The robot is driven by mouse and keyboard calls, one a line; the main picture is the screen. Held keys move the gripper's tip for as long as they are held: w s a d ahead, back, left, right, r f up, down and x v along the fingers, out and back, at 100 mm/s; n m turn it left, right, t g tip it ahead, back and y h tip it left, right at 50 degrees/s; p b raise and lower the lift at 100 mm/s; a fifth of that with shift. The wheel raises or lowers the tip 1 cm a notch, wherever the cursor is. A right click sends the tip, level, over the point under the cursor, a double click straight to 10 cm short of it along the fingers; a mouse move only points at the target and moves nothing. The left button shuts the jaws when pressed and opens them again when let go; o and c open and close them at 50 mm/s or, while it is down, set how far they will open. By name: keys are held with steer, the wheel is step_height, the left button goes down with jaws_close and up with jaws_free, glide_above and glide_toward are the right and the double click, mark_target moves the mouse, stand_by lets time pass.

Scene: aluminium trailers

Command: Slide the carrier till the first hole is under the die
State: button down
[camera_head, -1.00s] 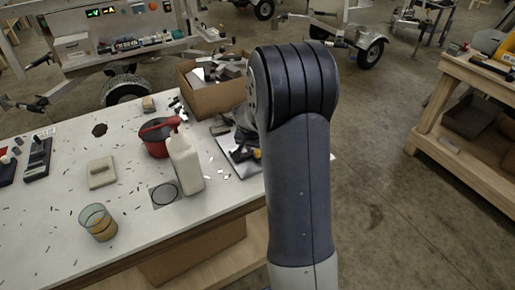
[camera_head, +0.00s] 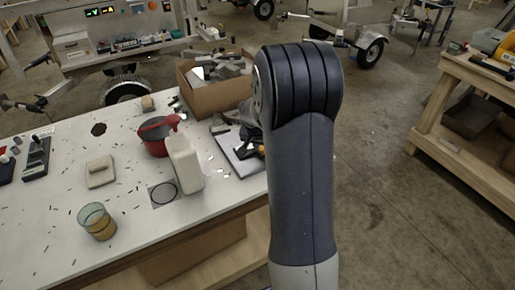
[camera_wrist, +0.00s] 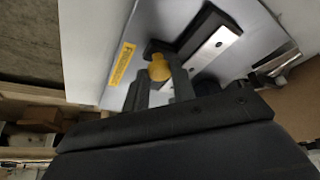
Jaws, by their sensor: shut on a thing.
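In the wrist view a yellow knob (camera_wrist: 159,68) sits between the dark fingers of my gripper (camera_wrist: 163,78), which is shut on it. A bright metal strip (camera_wrist: 212,49) lies along a black block just beyond the knob; it may be the carrier, but I cannot tell for sure. The die and the first hole cannot be made out. In the head view the device's pale base plate (camera_head: 232,158) is on the bench, partly hidden behind my arm. My gripper is not clear there.
A glass (camera_head: 97,222) and a beige block (camera_head: 100,172) are farther left. A yellow label (camera_wrist: 121,64) is on the pale surface.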

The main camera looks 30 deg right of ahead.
steer(key=shift+d, duration=0.35)
steer(key=c, duration=1.2)
jaws_free()
steer(key=shift+a+r, duration=0.1)
steer(key=v, duration=1)
steer(key=shift+s+a+r+b, duration=0.1)
steer(key=shift+s+r+b, duration=0.05)
steer(key=shift+r+b, duration=0.15)
steer(key=shift+f, duration=0.15)
steer(key=x, duration=1)
steer(key=shift+f+p, duration=0.3)
steer(key=shift+p, duration=0.05)
steer(key=shift+a, duration=0.7)
